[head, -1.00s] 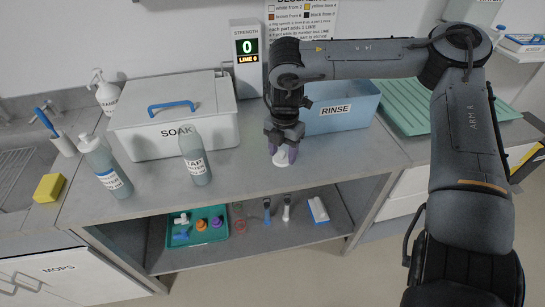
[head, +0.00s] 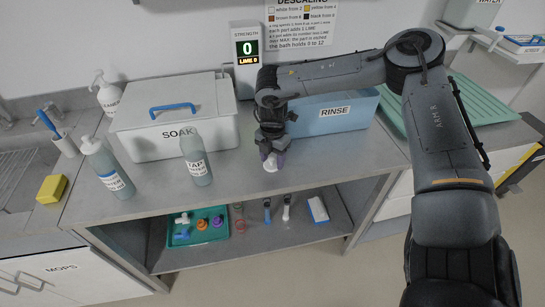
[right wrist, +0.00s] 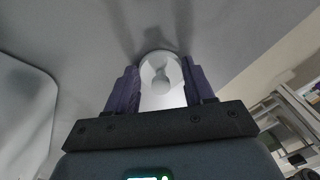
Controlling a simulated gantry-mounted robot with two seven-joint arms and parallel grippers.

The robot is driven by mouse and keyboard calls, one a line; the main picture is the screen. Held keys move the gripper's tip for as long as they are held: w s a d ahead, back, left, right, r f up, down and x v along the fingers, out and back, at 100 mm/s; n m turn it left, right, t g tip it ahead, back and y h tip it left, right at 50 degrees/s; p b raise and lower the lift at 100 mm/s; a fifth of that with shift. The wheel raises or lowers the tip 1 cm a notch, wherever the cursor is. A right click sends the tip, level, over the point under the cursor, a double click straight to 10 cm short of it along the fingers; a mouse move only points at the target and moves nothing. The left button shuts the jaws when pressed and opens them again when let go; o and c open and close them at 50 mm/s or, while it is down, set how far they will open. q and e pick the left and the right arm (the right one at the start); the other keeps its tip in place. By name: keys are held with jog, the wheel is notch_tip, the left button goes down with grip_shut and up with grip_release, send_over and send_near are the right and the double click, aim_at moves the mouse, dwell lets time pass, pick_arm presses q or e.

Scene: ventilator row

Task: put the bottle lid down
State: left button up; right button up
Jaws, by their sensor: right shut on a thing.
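My right gripper (head: 270,150) points down over the grey counter, in front of the RINSE tub. Its purple fingers are shut on a small white bottle lid (head: 270,163). In the right wrist view the round white lid (right wrist: 160,72) sits between the two fingers (right wrist: 158,90), close to the counter surface. I cannot tell whether it touches the counter. The TAP bottle (head: 197,162) stands upright to the left, in front of the SOAK box. Another labelled bottle (head: 107,170) stands further left. My left gripper is not in view.
The SOAK box (head: 150,140) with a blue handle and the blue RINSE tub (head: 335,118) stand at the back. The counter (head: 235,185) is clear left of the lid. A teal tray (head: 178,239) of small parts lies on the shelf below. A yellow sponge (head: 51,189) is far left.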

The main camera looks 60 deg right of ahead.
jog(key=shift+f, duration=0.15)
jog(key=shift+f+b, duration=0.1)
jog(key=shift+b, duration=0.2)
jog(key=o, duration=1)
jog(key=shift+r+p, duration=0.35)
jog(key=shift+p, duration=0.05)
jog(key=shift+r, duration=0.3)
notch_tip(320, 180, up, 11)
jog(key=shift+r+b, duration=0.1)
jog(key=shift+b, duration=0.35)
